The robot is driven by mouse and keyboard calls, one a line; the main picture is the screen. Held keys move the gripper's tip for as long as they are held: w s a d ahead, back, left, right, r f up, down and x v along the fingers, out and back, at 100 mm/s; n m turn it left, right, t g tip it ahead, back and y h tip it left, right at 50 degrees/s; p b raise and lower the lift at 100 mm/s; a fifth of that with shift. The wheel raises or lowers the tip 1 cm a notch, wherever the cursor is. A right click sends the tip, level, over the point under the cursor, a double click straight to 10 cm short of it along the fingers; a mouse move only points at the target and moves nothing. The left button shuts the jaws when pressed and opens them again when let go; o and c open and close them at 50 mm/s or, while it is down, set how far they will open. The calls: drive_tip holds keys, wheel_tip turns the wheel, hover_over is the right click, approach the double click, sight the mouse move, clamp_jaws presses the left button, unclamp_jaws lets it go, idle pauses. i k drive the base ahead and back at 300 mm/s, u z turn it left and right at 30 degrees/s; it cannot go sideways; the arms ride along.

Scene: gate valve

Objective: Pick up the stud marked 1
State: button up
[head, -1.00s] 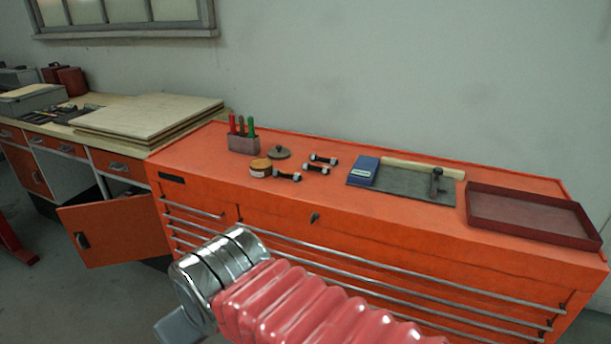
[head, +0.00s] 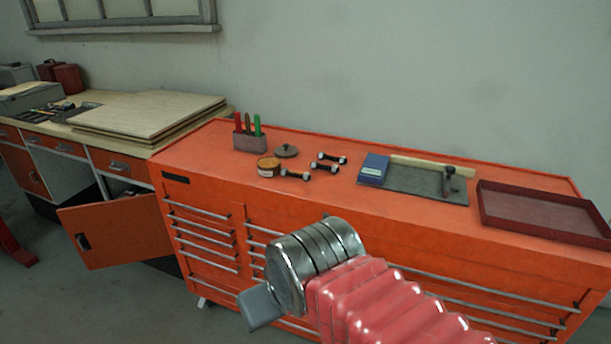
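Three small studs with dark middles and pale ends lie on the orange cabinet top: a front one (head: 295,174), a middle one (head: 323,168) and a back one (head: 332,158). Their marks are too small to read, so I cannot tell which is marked 1. My gripper (head: 259,307) shows only as a grey piece beyond the silver wrist, low in front of the cabinet drawers. It is well apart from the studs. Its fingertips cannot be made out, and nothing is seen held in it.
A round tin (head: 268,168) and a dark lid (head: 286,151) sit close to the studs. A holder with colored handles (head: 249,142) stands behind left. A blue box (head: 373,169), a dark mat (head: 415,183) and a red tray (head: 540,213) lie to the right.

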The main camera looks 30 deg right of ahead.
sight(284, 172)
drive_tip(key=i, duration=1)
